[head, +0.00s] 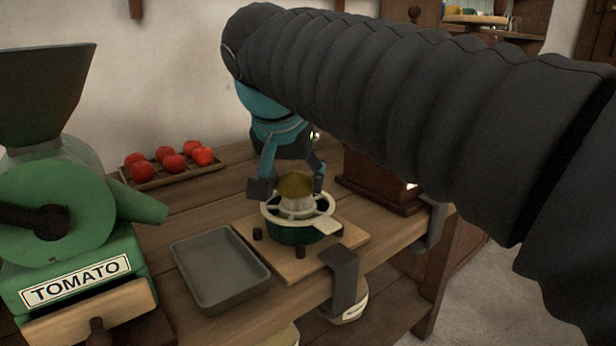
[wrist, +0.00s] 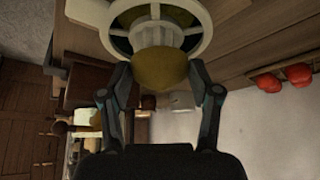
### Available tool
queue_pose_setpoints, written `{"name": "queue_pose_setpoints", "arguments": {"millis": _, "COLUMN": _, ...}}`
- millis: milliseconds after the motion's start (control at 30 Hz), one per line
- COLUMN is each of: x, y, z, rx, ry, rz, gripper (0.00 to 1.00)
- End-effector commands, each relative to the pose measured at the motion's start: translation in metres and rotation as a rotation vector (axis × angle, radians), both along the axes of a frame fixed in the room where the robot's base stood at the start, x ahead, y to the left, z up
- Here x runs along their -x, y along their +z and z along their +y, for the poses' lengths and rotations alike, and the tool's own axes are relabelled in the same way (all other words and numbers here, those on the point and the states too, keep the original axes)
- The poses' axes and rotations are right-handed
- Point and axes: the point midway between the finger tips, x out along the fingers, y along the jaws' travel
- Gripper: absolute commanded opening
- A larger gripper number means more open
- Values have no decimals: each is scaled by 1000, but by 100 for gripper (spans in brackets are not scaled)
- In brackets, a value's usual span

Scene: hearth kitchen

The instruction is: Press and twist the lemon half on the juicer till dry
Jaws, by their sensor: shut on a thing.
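The lemon half (head: 296,184) is a dull yellow dome over the pale ribbed cone of the juicer (head: 292,222). The juicer has a white slotted rim and a dark green bowl, and it stands on a wooden board (head: 272,258). My gripper (head: 290,188) comes from above with one finger on each side of the lemon half, shut on it. In the wrist view the lemon half (wrist: 160,70) lies between the fingertips of my gripper (wrist: 162,84), against the juicer's cone (wrist: 157,36). The inside of the bowl is mostly hidden.
An empty grey tray (head: 220,272) lies left of the board. A green tomato mill (head: 70,230) stands at the left, and a wooden tray of several tomatoes (head: 170,162) lies behind. A dark clamp (head: 342,280) grips the front edge. A dark wooden box (head: 380,188) stands at the right.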

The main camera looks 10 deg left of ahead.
Motion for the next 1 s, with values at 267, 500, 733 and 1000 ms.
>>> {"name": "queue_pose_setpoints", "arguments": {"millis": 267, "x": 0, "y": -2, "z": 1, "rx": 1, "ry": 63, "rz": 3, "gripper": 7}}
{"name": "queue_pose_setpoints", "arguments": {"millis": 500, "x": 0, "y": 4, "z": 1, "rx": 2, "ry": 61, "rz": 3, "gripper": 7}}
{"name": "queue_pose_setpoints", "arguments": {"millis": 733, "x": 0, "y": 22, "z": 1, "rx": 1, "ry": 60, "rz": 2, "gripper": 7}}
{"name": "queue_pose_setpoints", "arguments": {"millis": 1000, "x": 0, "y": 37, "z": 1, "rx": 1, "ry": 60, "rz": 1, "gripper": 7}}
